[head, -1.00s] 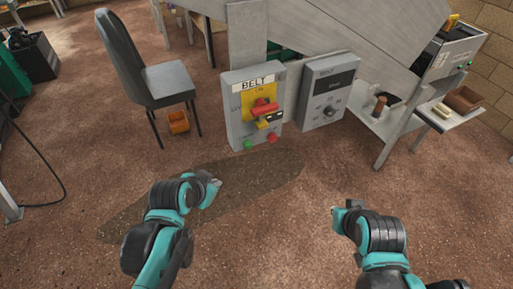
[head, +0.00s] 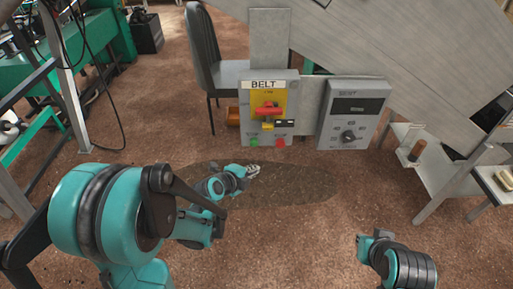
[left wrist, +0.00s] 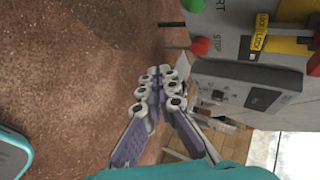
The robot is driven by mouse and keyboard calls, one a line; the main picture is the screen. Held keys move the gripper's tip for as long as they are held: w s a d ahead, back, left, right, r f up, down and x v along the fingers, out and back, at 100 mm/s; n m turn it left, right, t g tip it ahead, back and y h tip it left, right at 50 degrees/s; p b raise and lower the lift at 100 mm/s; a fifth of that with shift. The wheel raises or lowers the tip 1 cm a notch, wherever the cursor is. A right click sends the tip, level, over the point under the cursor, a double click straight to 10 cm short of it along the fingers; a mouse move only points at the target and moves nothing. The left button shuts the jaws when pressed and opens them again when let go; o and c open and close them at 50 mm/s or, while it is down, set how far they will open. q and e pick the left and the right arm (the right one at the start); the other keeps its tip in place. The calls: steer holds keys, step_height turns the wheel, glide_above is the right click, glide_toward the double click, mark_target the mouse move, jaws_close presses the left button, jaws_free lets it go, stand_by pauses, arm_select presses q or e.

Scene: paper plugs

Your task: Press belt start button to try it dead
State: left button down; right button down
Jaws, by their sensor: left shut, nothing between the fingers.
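The grey belt control box (head: 246,120) is labelled BELT and stands ahead of me. A green button (head: 254,142) is at its lower left and a red button (head: 281,142) at its lower right. Above them a red rotary handle (head: 267,109) sits on a yellow plate, with a yellow lock (head: 268,126) and a dark tag below. My left gripper (head: 254,170) is shut and empty, just below and in front of the green button, apart from it. The left wrist view shows its closed fingers (left wrist: 155,92), the green button (left wrist: 193,5) and red STOP button (left wrist: 201,46). My right arm's end (head: 366,242) is low at right; its fingers are unclear.
A second grey box with a display and knob (head: 351,115) stands just right of the belt box. A dark chair (head: 205,55) is behind left. A green bench (head: 50,70) is at far left and a low shelf (head: 450,175) at right. A dark patch covers the floor in front.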

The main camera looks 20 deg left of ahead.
mark_target(254, 143)
arm_select(q)
steer(key=w+a, duration=0.2)
steer(key=w, duration=0.6)
steer(key=shift+w+a, duration=0.25)
steer(key=shift+w, duration=0.15)
stand_by(1.5)
steer(key=shift+w+a, duration=0.1)
steer(key=shift+w, duration=0.15)
steer(key=shift+w+a, duration=0.15)
steer(key=shift+w, duration=0.35)
stand_by(0.6)
stand_by(0.4)
steer(key=shift+s+d, duration=0.25)
steer(key=shift+s, duration=0.65)
steer(key=shift+s, duration=0.1)
